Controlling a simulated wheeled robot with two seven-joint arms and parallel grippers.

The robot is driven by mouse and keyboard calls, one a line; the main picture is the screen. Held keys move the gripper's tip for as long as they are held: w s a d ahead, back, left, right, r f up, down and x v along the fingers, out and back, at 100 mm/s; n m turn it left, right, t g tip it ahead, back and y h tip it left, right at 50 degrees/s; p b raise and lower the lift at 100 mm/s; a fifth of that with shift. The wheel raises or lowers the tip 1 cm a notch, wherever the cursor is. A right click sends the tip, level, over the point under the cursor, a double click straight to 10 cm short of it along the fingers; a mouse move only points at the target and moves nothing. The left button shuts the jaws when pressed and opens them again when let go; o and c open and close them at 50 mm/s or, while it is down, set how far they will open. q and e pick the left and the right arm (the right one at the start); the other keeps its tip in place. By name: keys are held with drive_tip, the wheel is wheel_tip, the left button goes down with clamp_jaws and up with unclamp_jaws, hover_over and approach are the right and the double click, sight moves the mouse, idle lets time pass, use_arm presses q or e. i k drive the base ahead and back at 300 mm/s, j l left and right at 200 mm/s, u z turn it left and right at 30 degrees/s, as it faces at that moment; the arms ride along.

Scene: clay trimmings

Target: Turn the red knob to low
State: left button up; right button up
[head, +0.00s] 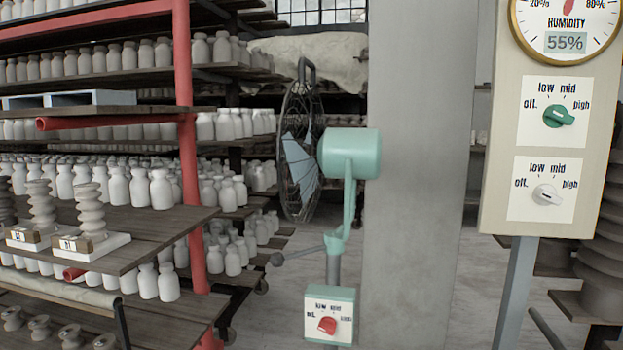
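The red knob (327,326) sits on the white face of a small teal control box (343,303) on the fan's stand, at the bottom middle of the head view. The face has marks that read off, low, mid and high around the knob. The knob is small here, and I cannot tell for certain which mark it points to. The teal fan (352,153) stands above the box, its dark round cage facing left. Neither of my grippers is in view.
A panel (498,150) on a grey post at the right carries a green knob (558,115), a white knob (545,195) and a humidity dial reading 55% (566,42). Shelves of pale bottles (140,187) fill the left. A grey pillar (415,190) stands behind the fan.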

sight(327, 325)
drive_tip(key=j+z, duration=0.25)
drive_tip(key=j, duration=0.2)
drive_tip(key=j+z, duration=0.3)
drive_tip(key=k+j+z, duration=0.25)
drive_tip(key=j, duration=0.25)
drive_tip(key=k+j, duration=0.1)
drive_tip(key=j, duration=0.8)
drive_tip(key=k+z, duration=0.05)
